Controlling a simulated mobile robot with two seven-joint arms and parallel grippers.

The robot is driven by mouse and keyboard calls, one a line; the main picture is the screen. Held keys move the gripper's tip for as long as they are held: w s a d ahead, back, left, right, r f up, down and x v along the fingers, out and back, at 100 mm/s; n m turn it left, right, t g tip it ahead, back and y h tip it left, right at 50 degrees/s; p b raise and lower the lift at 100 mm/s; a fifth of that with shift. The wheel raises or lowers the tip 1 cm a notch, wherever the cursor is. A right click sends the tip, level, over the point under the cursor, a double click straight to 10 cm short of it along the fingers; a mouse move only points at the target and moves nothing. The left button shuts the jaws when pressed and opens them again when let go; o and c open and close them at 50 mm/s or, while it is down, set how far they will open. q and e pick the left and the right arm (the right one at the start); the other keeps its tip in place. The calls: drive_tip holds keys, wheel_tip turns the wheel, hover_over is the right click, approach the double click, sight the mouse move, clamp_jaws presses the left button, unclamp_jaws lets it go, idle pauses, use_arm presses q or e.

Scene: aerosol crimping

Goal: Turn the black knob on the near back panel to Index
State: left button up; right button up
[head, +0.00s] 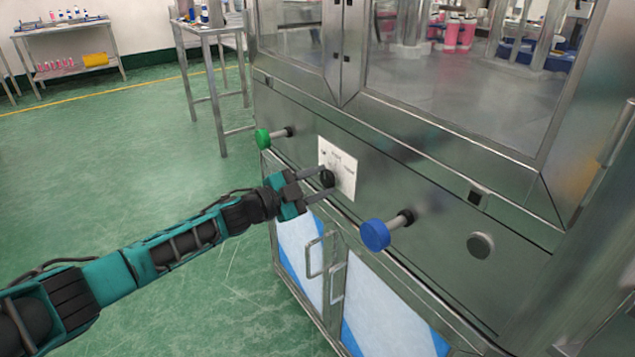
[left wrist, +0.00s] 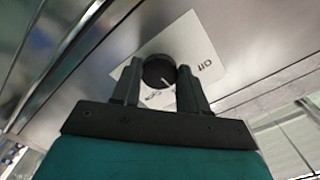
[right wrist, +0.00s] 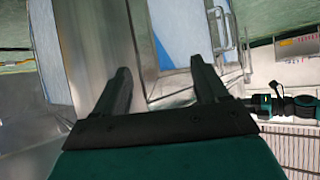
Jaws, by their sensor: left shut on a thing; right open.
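The black knob (head: 327,178) sits on a white label plate (head: 345,168) on the steel machine panel. My right gripper (right wrist: 160,80) is open and empty, seen only in the right wrist view.
A green knob (head: 263,138) sticks out left of the plate and a blue knob (head: 376,235) right of it. Cabinet doors with handles (head: 312,258) lie below. Green floor to the left is open.

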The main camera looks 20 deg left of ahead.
use_arm(q)
drive_tip(key=shift+m, duration=0.3)
idle(0.4)
drive_tip(key=o, duration=1.1)
drive_tip(key=shift+c, duration=0.2)
drive_tip(key=p+v, duration=0.2)
drive_tip(key=v, duration=1.1)
